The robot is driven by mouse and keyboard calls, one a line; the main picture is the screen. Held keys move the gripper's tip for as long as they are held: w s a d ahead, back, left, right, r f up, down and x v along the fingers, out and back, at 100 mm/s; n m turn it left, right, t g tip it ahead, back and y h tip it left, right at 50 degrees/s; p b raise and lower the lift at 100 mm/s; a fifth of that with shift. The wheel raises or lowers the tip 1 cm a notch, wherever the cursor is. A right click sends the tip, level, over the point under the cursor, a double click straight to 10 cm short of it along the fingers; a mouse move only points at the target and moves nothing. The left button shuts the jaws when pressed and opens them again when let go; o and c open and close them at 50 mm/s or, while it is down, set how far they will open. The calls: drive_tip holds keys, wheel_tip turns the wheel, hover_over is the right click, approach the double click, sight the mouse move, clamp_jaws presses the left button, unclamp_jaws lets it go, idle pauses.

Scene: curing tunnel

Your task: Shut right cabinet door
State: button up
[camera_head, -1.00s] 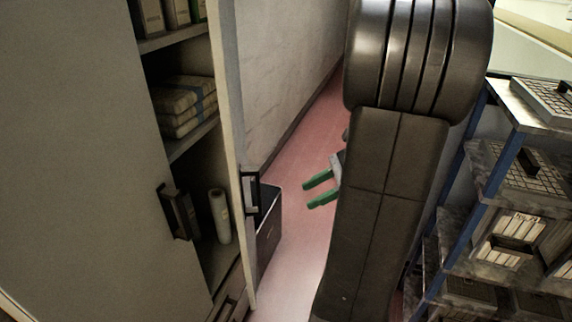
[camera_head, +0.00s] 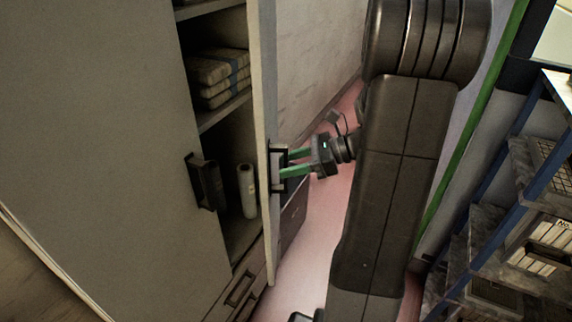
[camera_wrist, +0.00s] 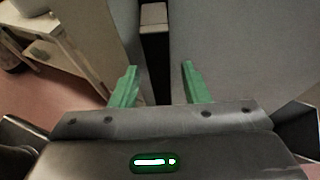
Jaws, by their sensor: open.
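The right cabinet door (camera_head: 262,100) stands open and is seen nearly edge-on in the head view. Its dark handle (camera_head: 277,168) is on the outer side near the free edge. My gripper (camera_head: 285,163) is open, with its green fingers pointing left at the handle and their tips close to it. In the wrist view a dark upright bar, apparently the handle (camera_wrist: 155,60), lies ahead between the two spread fingers (camera_wrist: 158,85). A grey surface, apparently the door (camera_wrist: 235,50), fills the right side there. Whether the fingers touch the handle cannot be told.
The left cabinet door (camera_head: 110,130) looks shut, with a dark handle (camera_head: 206,182). Wrapped packs (camera_head: 215,75) and a pale roll (camera_head: 247,190) stand on the open shelves. A dark box (camera_head: 293,215) is behind the door. A blue-framed rack (camera_head: 510,200) is at right.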

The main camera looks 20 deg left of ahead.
drive_tip(key=shift+x, duration=0.8)
clamp_jaws()
drive_tip(key=shift+s, duration=0.1)
drive_tip(key=s+a+m+t+y+p, duration=0.1)
drive_tip(key=s+a+m+t, duration=0.2)
drive_tip(key=a, duration=1)
drive_tip(key=shift+s+m+t, duration=0.25)
drive_tip(key=shift+m+t, duration=0.25)
drive_tip(key=shift+t, duration=0.3)
drive_tip(key=shift+r, duration=0.1)
unclamp_jaws()
drive_tip(key=shift+a, duration=0.15)
